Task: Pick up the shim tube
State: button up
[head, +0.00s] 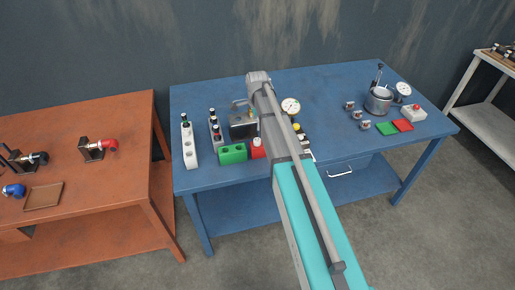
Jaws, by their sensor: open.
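I cannot tell for sure which thing is the shim tube. Small dark-capped tubes stand upright in a white rack (190,158) at the left end of the blue table and in a grey rack (215,133) beside it. The front holes of the white rack look empty. A green block with holes (233,154) and a red block (257,150) stand to their right. My arm reaches across the table from the lower right and hides part of its middle. My gripper does not show; it is likely hidden behind my arm.
A metal box with a handle (243,124) stands behind the green block. A dial gauge (291,106) is just right of my arm. A pot (378,100), green pad (386,128) and red pad (403,125) are at right. An orange table (110,185) stands left.

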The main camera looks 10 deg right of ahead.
aim_at(257, 139)
jog(key=shift+f+b, duration=2.2)
jog(key=shift+f, duration=0.25)
jog(key=shift+s+a+f+b, duration=0.1)
jog(key=shift+f+b, duration=1.2)
jog(key=shift+s+f+b, duration=0.1)
jog(key=shift+f+b, duration=1.2)
grip_shut()
